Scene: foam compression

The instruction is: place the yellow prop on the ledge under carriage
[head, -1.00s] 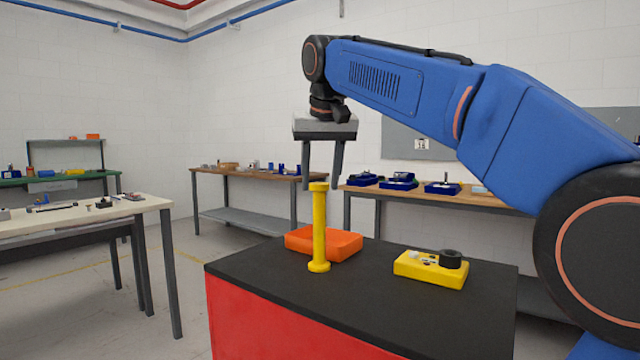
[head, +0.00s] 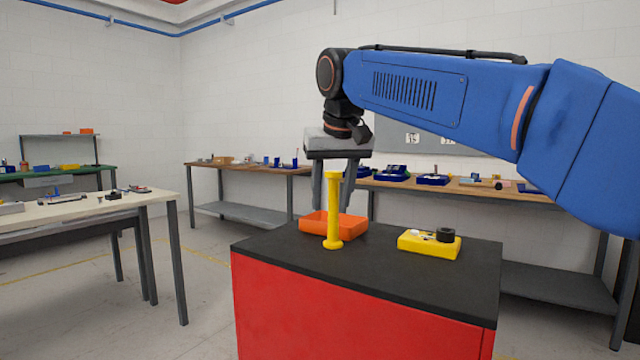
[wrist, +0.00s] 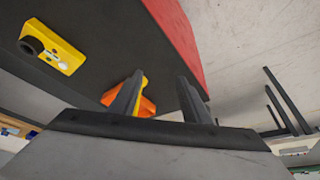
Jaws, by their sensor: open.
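The yellow prop (head: 334,210), a slim post with a flared top and foot, stands upright on the black top of a red cabinet (head: 350,310). My gripper (head: 333,207) is open and points down, its fingers beside or behind the prop's upper part. I cannot tell if the prop is between them. In the wrist view my gripper (wrist: 160,80) shows two spread fingers. Only a yellow sliver of the prop (wrist: 144,83) shows by the left finger, which hides most of it. I cannot make out a carriage or its ledge.
An orange tray (head: 351,224) lies just behind the prop. A yellow box with a black knob (head: 428,245) lies to its right. The cabinet's front top is clear. A pale table (head: 90,208) stands left; wooden benches (head: 255,171) line the back wall.

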